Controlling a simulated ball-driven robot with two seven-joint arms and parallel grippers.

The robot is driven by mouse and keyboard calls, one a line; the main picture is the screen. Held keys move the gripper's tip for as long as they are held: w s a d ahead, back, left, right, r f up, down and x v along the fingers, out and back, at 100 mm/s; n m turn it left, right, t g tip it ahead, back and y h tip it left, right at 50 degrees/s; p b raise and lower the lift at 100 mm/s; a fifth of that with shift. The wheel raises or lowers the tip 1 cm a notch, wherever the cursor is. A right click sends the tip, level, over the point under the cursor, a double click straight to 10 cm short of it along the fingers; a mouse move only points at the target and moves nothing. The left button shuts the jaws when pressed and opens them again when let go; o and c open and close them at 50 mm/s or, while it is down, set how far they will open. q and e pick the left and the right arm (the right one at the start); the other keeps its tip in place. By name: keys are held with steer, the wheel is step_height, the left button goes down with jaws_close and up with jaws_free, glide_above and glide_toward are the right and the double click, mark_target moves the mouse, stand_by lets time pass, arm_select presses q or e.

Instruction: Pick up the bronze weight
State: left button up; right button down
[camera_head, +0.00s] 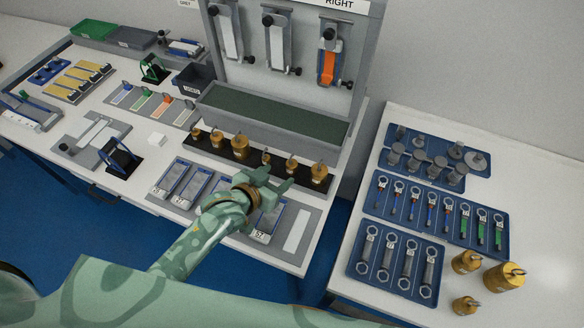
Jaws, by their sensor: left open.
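Several bronze-coloured weights with top hooks stand in a row on a dark strip, among them one at the right end (319,173) and one further left (240,147). Three more bronze-coloured weights stand on the right table: a large one (504,277), a medium one (466,263) and a small one (465,305). I cannot tell which one the task names. My left gripper (277,180) is open and empty, just in front of the right half of the row; whether it touches a weight is unclear. My right gripper is out of view.
Behind the row stands a grey panel (345,100) with hanging testers. Flat grey trays (298,228) lie under and beside my left arm. On the right table (345,280), blue trays hold grey weights (478,160) and wrench-like tools (407,263). A gap separates the two tables.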

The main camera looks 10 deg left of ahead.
mark_target(288, 167)
arm_select(q)
steer(key=x, duration=0.3)
steer(key=shift+w+f+b, duration=0.15)
steer(key=shift+w+b, duration=0.1)
steer(key=shift+b, duration=0.15)
steer(key=b+x, duration=0.2)
steer(key=x, duration=0.3)
steer(key=shift+w+d, duration=0.1)
steer(key=shift+d, duration=0.05)
steer(key=shift+c, duration=1)
jaws_close()
